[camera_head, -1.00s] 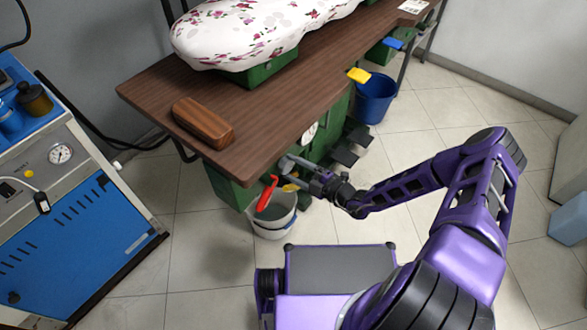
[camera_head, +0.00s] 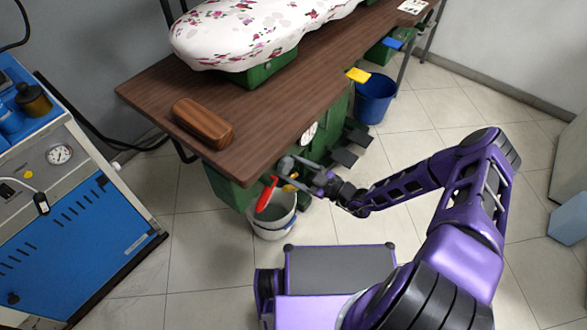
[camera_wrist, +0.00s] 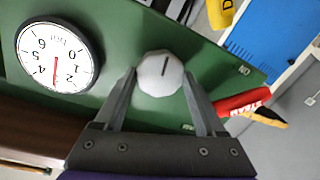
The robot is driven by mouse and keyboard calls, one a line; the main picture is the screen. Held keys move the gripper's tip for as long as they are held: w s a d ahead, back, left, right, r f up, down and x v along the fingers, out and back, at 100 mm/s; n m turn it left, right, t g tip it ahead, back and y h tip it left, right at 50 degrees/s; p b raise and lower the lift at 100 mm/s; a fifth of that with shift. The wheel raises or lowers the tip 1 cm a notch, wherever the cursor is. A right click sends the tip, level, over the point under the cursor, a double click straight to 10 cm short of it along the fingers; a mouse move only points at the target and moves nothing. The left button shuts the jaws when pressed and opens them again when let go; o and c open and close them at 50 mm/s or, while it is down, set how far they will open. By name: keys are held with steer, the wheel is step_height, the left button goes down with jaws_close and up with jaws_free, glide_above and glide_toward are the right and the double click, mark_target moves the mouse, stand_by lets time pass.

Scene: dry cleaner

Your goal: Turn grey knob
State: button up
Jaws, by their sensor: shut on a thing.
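The grey knob (camera_wrist: 158,80) is a pale, many-sided knob with a dark line on its face. It sits on a green panel (camera_wrist: 120,115) between the two fingers of my gripper (camera_wrist: 159,76), which is shut on it. The line runs nearly up and down in the wrist view. In the head view, my gripper (camera_head: 298,171) reaches to the green machine body under the table edge, and the knob (camera_head: 286,165) shows at its tip, small and partly covered.
A round white gauge (camera_wrist: 57,56) with a red needle is beside the knob. A red handle (camera_wrist: 243,101) is close to one finger. A grey bucket (camera_head: 272,222) stands below my gripper. The brown tabletop (camera_head: 265,112) overhangs the panel.

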steer(key=shift+s+m, duration=0.1)
steer(key=shift+m, duration=0.3)
steer(key=o, duration=1.3)
steer(key=p+v, duration=0.1)
steer(key=v, duration=1.6)
steer(key=shift+s+d, duration=0.1)
steer(key=shift+s, duration=0.05)
